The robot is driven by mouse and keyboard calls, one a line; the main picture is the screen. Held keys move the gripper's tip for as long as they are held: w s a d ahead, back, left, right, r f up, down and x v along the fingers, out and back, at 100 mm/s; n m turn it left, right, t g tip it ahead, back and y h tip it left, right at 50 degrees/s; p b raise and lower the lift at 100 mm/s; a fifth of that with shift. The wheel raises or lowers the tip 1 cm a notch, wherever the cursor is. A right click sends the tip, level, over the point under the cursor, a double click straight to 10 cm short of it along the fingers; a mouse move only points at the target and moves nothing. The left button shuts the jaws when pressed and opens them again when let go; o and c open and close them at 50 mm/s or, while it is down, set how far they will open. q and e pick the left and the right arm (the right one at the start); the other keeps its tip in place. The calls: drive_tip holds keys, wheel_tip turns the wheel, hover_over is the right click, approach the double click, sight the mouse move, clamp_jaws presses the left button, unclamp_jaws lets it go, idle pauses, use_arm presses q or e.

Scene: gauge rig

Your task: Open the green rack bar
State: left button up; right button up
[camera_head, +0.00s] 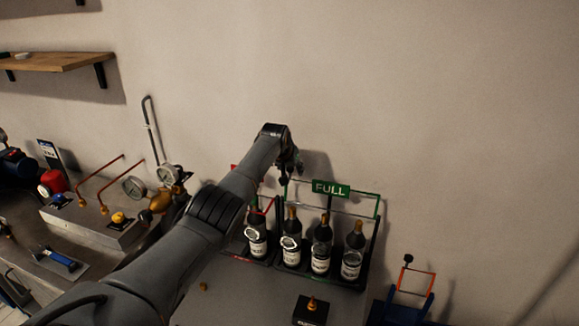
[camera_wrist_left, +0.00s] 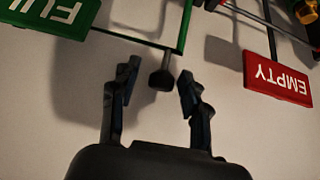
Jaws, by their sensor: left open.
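My left gripper (camera_head: 290,172) is at the left end of the green bar. Its fingers (camera_wrist_left: 158,88) are open, one on each side of the knob in the picture, with visible gaps. I cannot tell how deep the knob sits between them. My right gripper is not in view.
Several dark bottles (camera_head: 321,245) stand in the rack. A red EMPTY sign (camera_wrist_left: 277,79) on a red bar is close beside the gripper, mostly hidden by my arm in the head view. Gauges (camera_head: 168,174) and copper pipes are at left. A small blue-and-orange stand (camera_head: 411,290) is at right.

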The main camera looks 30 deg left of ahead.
use_arm(q)
drive_tip(key=v, duration=1.1)
drive_tip(key=shift+s+r, duration=0.25)
drive_tip(key=shift+r, duration=0.05)
drive_tip(key=shift+d, duration=0.15)
